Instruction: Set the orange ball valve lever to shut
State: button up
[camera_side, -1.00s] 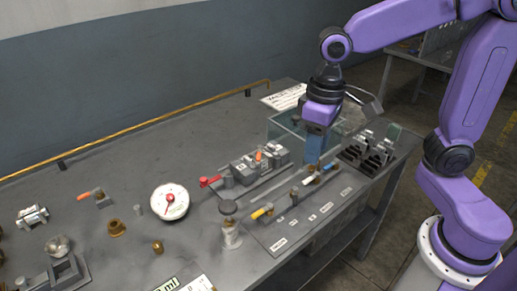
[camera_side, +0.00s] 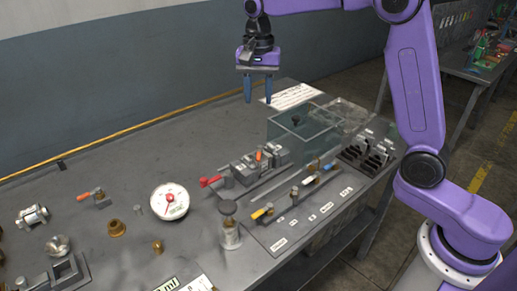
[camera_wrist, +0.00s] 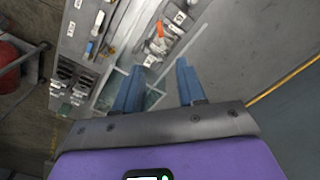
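Two orange levers show in the side view. One orange lever (camera_side: 84,197) lies on a small fitting at the left of the bench. The other orange lever (camera_side: 259,155) stands up from a grey block assembly (camera_side: 243,170) mid-bench; it also shows in the wrist view (camera_wrist: 160,28). I cannot tell from the frames which is the ball valve lever. A red lever (camera_side: 210,181) sticks out left of the block. My gripper (camera_side: 258,102) is open and empty, fingers pointing down, high above the bench's rear. Its two blue fingers are apart in the wrist view (camera_wrist: 162,70).
A glass-walled box (camera_side: 290,133) stands right of the block. A labelled panel (camera_side: 305,215) with yellow, white and blue levers lies in front, near black switches (camera_side: 365,155). A yellow pipe (camera_side: 130,127) runs along the back.

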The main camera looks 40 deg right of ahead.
aim_at(259, 155)
notch_tip(259, 155, down, 17)
jog(key=shift+f, duration=0.15)
dwell(0.5)
grip_shut()
